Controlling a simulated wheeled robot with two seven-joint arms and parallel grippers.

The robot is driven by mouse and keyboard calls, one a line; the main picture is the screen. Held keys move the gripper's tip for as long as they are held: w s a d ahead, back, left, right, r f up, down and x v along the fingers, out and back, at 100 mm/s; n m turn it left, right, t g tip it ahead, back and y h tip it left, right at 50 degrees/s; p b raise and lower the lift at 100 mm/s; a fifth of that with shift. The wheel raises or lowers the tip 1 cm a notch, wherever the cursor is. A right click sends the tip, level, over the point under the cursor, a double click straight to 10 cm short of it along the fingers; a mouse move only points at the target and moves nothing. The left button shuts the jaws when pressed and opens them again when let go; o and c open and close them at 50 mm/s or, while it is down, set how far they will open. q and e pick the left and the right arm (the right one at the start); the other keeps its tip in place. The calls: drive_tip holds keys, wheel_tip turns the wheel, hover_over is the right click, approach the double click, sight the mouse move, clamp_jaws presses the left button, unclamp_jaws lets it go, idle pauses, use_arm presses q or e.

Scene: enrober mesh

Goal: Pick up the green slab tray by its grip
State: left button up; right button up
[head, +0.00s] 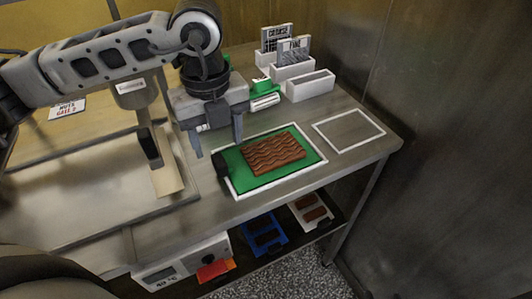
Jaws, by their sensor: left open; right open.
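The green slab tray (236,161) lies flat on the metal table inside a white outline. A brown slab (275,154) with a wavy top rests on it. The tray's dark grip (221,172) is at its left end. My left gripper (218,148) points down with its fingers apart and nothing between them. It appears above and just behind the grip end of the tray, not touching it as far as I can tell. My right gripper is not in view.
An empty white outline (348,130) is right of the tray. White holders (310,85) with cards and a green item (264,90) stand behind. A scraper-like upright piece (167,180) is left of the gripper. A lower shelf holds a blue tray (264,235) and a white tray (313,212).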

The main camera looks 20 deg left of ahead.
sight(222, 159)
use_arm(q)
drive_tip(key=shift+w+f+p, duration=0.15)
drive_tip(key=shift+f+p, duration=0.4)
drive_tip(key=shift+f, duration=2.6)
drive_tip(key=c, duration=1)
